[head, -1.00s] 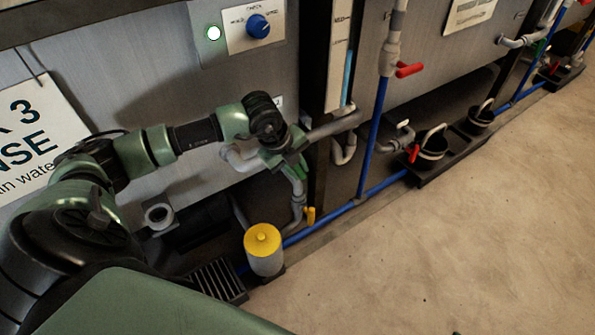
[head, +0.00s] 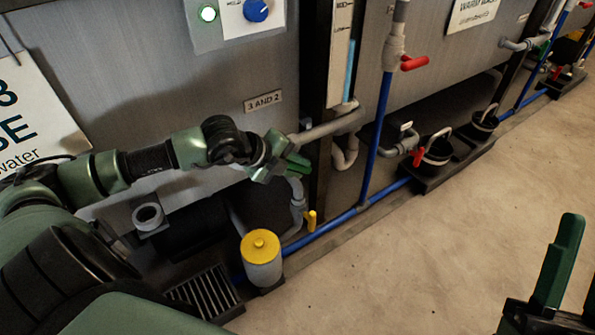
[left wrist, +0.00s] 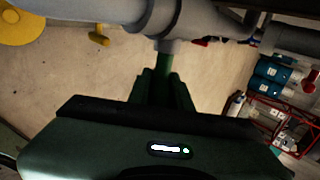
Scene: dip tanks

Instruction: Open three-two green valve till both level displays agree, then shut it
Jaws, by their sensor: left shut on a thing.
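My left gripper (head: 292,165) is at the grey pipe below the "3 AND 2" label (head: 263,101). It is shut on the green valve handle, which is mostly hidden by the fingers in the head view. In the left wrist view a strip of the green valve handle (left wrist: 165,62) runs from the grey valve body (left wrist: 168,20) down between the fingers of the gripper (left wrist: 165,85). My right gripper (head: 574,280) is partly in view at lower right, open and empty.
A yellow-topped cylinder (head: 262,262) and a floor grate (head: 205,292) lie below the left arm. Blue pipes (head: 340,222) run along the tank foot. A red valve handle (head: 413,63) and black buckets (head: 436,155) stand further right. The floor at right is clear.

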